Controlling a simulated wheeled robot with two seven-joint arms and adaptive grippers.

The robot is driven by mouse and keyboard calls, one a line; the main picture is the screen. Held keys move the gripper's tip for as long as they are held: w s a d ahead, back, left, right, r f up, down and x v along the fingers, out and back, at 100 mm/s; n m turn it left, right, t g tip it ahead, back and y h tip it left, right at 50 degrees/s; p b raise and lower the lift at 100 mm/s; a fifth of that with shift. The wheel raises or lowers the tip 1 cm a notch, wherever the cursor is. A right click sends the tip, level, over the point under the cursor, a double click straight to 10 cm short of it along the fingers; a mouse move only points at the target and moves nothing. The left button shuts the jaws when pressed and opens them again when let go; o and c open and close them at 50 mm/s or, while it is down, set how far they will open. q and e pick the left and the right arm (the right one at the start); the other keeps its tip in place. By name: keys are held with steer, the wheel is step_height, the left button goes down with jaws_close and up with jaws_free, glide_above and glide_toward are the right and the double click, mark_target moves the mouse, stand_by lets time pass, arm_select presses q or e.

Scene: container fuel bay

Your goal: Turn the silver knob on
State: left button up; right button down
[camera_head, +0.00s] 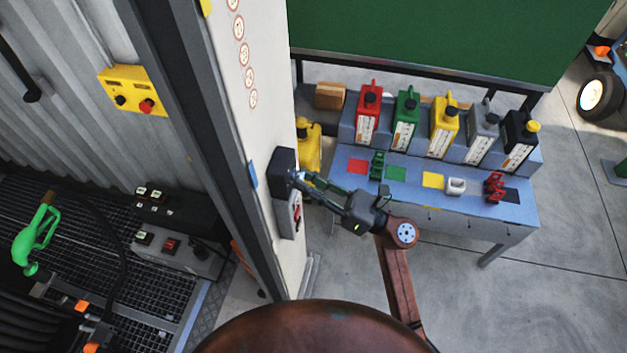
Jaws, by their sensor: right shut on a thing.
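A dark control box (283,168) is mounted on the side of the pale pillar. My right gripper (301,180) reaches it from the right, with its fingertips at the box's front face. The fingers are shut on the silver knob (296,176), which is small and mostly hidden by the fingertips. I cannot tell which way the knob is turned. A grey box with a red switch (297,216) sits just below on the same pillar. My left gripper is not in view.
A blue-grey bench (450,222) on the right holds several coloured jerry cans, including a red one (368,112). A yellow box (134,90) with buttons hangs on the corrugated wall. A green fuel nozzle (36,236) is at the left. Open floor lies right of the bench.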

steer(key=m+t+h+p, duration=0.1)
steer(key=m+p, duration=0.3)
steer(key=p, duration=0.3)
steer(key=r+m+t+h+p, duration=0.1)
steer(key=m+h+p, duration=0.1)
steer(key=m+p, duration=0.3)
steer(key=m+h+p, duration=0.2)
steer(key=m+p, duration=0.3)
steer(key=p, duration=0.3)
steer(key=shift+s+a+r+t+p, duration=0.1)
steer(key=shift+s+r+t+p, duration=0.05)
steer(key=shift+s+t+p, duration=0.2)
steer(key=shift+m+h+p, duration=0.4)
steer(key=shift+m+p, duration=0.1)
steer(key=shift+p, duration=0.15)
steer(key=c, duration=1.7)
jaws_free()
steer(key=shift+s, duration=0.1)
steer(key=v, duration=1.2)
